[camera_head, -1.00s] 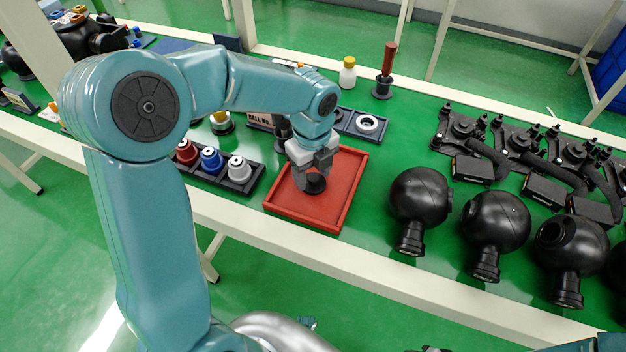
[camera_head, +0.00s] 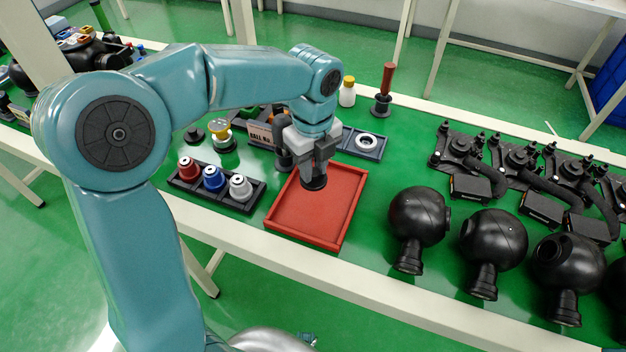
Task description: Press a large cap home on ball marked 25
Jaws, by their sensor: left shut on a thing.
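My left gripper (camera_head: 313,158) is shut on a dark round cap (camera_head: 314,183) and holds it over the far part of the red tray (camera_head: 270,228). Whether the cap touches the tray floor is hard to tell. Several black balls with necks stand on the green table at right, among them one near ball (camera_head: 417,215), another (camera_head: 493,240) and a third (camera_head: 566,262). No number can be read on them. My right gripper is not in view.
A black rack (camera_head: 257,199) with red, blue and silver pieces lies left of the tray. A sign (camera_head: 260,133), a grey tray with a white ring (camera_head: 366,140), a yellow-capped bottle (camera_head: 347,92) and a red-handled tool (camera_head: 386,88) stand behind. Black fixtures (camera_head: 462,160) line the back right.

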